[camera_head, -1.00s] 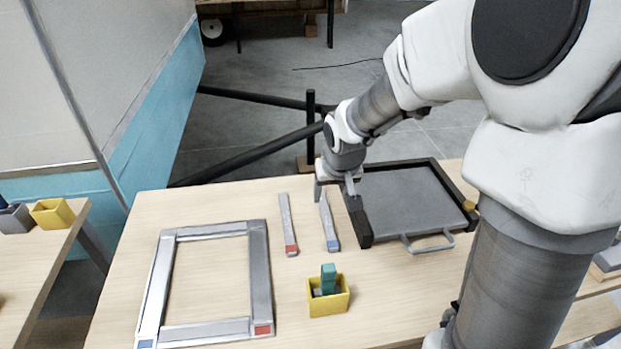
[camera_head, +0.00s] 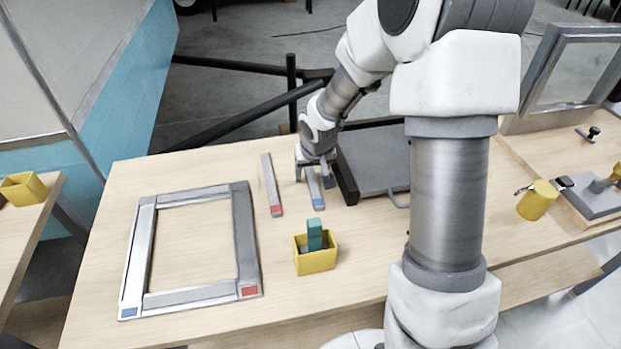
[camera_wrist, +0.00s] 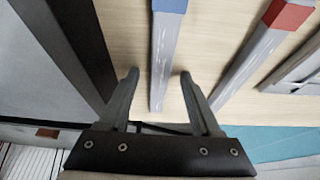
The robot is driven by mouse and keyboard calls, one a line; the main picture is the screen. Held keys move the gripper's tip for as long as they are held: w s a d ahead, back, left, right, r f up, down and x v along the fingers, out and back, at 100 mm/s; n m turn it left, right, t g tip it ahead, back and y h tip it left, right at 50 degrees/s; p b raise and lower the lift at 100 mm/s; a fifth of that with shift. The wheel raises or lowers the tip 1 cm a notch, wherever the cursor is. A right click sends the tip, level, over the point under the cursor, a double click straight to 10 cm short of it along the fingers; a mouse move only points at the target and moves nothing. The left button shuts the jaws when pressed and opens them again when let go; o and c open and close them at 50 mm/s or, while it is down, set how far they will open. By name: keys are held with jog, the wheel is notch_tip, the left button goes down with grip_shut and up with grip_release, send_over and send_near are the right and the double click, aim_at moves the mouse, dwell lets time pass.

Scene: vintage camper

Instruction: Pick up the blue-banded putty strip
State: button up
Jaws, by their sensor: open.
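The blue-banded putty strip (camera_head: 315,188) is a grey bar lying on the table with its blue end toward the front. In the wrist view the strip (camera_wrist: 164,58) runs down between my fingers, its blue band at the top edge. My gripper (camera_head: 313,176) is over the far part of the strip. In the wrist view my gripper (camera_wrist: 158,75) is open, with one finger on each side of the strip's end and gaps showing. I cannot tell its exact height above the table.
A red-banded strip (camera_head: 271,185) lies just left. A dark-edged tray (camera_head: 375,155) is close on the right. A grey frame (camera_head: 140,255) lies at the left, and a yellow box (camera_head: 316,262) holding a teal item stands in front. Bare table lies between them.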

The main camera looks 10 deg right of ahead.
aim_at(312, 177)
jog(key=shift+c, duration=0.3)
grip_shut()
jog(key=shift+r, duration=0.15)
jog(key=shift+r, duration=0.55)
notch_tip(312, 177, up, 3)
jog(key=shift+f+p, duration=0.1)
jog(key=shift+p, duration=0.65)
jog(key=s+d+r+p, duration=0.2)
jog(key=s+d+r, duration=0.1)
jog(key=s+d+r+p, duration=0.2)
jog(key=s+d+r, duration=0.1)
jog(key=d, duration=0.1)
jog(key=shift+s+d, duration=0.15)
jog(key=shift+s, duration=0.15)
jog(key=shift+s+d+r+p, duration=0.35)
jog(key=shift+s+d+r, duration=0.1)
jog(key=shift+s+d, duration=0.2)
